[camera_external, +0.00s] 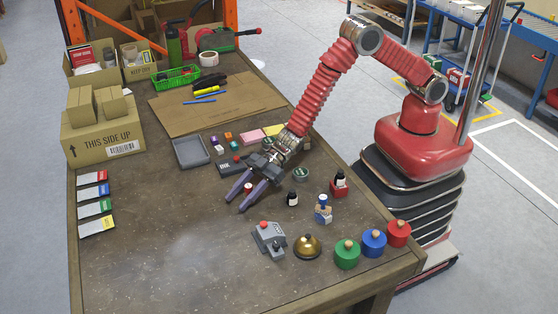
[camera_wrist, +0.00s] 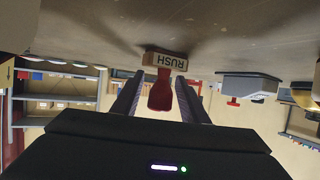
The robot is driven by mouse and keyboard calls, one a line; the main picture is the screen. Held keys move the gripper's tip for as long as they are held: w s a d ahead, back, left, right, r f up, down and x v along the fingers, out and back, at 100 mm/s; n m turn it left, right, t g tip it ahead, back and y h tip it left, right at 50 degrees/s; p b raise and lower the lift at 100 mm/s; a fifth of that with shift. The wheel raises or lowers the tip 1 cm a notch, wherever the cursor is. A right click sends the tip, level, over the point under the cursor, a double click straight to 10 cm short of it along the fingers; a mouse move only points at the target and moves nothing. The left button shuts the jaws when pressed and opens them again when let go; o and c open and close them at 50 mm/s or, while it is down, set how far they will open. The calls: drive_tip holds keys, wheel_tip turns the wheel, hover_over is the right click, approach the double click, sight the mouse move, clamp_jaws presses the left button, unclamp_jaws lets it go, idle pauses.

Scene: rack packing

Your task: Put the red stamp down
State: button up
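The red stamp (camera_wrist: 160,92) has a red handle and a pale base marked RUSH, and is upside down in the wrist view. Its base meets the tabletop, where dark shadow shows around it; I cannot tell exact contact. In the external view only its red top (camera_external: 248,187) shows between my fingers. My gripper (camera_external: 236,204) is low over the middle of the table, fingers apart on both sides of the handle. In the wrist view my gripper (camera_wrist: 159,78) shows narrow gaps between each finger and the handle, so it looks open.
Labelled cards (camera_external: 94,205) lie at the left. The front-left tabletop is clear.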

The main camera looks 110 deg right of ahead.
drive_tip(key=shift+r, duration=0.15)
drive_tip(key=v, duration=1.2)
idle(0.3)
drive_tip(key=shift+d+r, duration=0.1)
drive_tip(key=shift+r, duration=0.25)
drive_tip(key=s+d+r+m+g+h, duration=0.1)
drive_tip(key=s+d+r+m+h, duration=0.15)
drive_tip(key=s+r, duration=0.45)
drive_tip(key=s+d+r+m+g+h, duration=0.1)
drive_tip(key=s+d+r+h, duration=0.25)
drive_tip(key=s+r, duration=0.4)
drive_tip(key=s+a+r+g, duration=0.1)
drive_tip(key=s+r+g, duration=0.1)
drive_tip(key=s, duration=1)
drive_tip(key=s+a+r+m+g, duration=0.1)
drive_tip(key=s+r, duration=0.3)
drive_tip(key=s, duration=0.8)
drive_tip(key=shift+s+g+y, duration=0.4)
drive_tip(key=shift+g, duration=0.5)
drive_tip(key=shift+a+r, duration=0.1)
drive_tip(key=shift+r, duration=0.05)
